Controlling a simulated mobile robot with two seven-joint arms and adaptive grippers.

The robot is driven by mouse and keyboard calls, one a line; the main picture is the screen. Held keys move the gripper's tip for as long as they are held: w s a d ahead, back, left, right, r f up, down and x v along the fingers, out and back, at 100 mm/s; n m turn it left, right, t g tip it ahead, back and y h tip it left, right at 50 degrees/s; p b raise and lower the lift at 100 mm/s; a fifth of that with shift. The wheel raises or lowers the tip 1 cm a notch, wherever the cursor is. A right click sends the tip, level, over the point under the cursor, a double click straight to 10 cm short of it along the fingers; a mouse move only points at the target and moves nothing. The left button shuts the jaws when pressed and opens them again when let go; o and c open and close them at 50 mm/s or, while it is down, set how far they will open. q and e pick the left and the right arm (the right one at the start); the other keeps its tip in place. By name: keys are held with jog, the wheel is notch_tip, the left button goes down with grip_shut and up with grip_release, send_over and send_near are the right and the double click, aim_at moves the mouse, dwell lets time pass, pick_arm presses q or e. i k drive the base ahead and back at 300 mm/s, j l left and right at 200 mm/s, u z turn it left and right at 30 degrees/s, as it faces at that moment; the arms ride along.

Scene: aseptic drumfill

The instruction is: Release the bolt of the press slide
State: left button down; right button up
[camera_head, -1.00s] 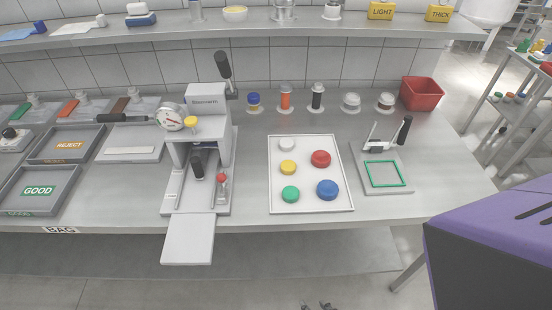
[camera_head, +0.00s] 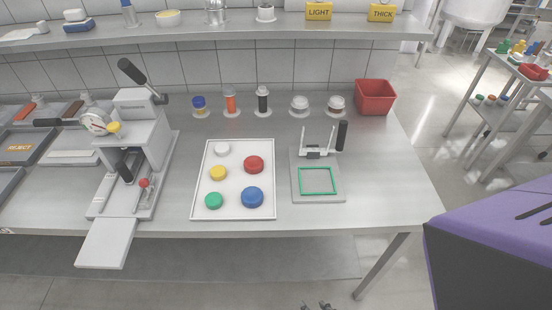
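The grey press (camera_head: 143,104) stands at the left of the bench, with a black lever (camera_head: 132,72) on top. Its pale slide plate (camera_head: 106,243) sticks out over the bench's front edge. A small red-knobbed bolt (camera_head: 144,183) stands at the right side of the slide bed; its exact latch position is too small to tell. A black handle (camera_head: 122,170) leans inside the press opening. Small dark tips at the bottom edge may be my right gripper (camera_head: 318,306); its state is unclear, and it is well away from the press. My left gripper is not in view.
A white tray (camera_head: 200,211) with coloured caps lies right of the press. A clamp fixture with a green frame (camera_head: 318,194) and a red bin (camera_head: 375,97) stand further right. Several jars line the back. A shelf (camera_head: 230,31) runs above. The bench's right end is clear.

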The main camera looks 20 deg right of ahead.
aim_at(144, 183)
jog(key=k+l, duration=0.1)
jog(key=l, duration=0.35)
jog(key=k+l, duration=0.1)
jog(key=l, duration=0.3)
jog(key=k+l, duration=0.1)
jog(key=l, duration=0.35)
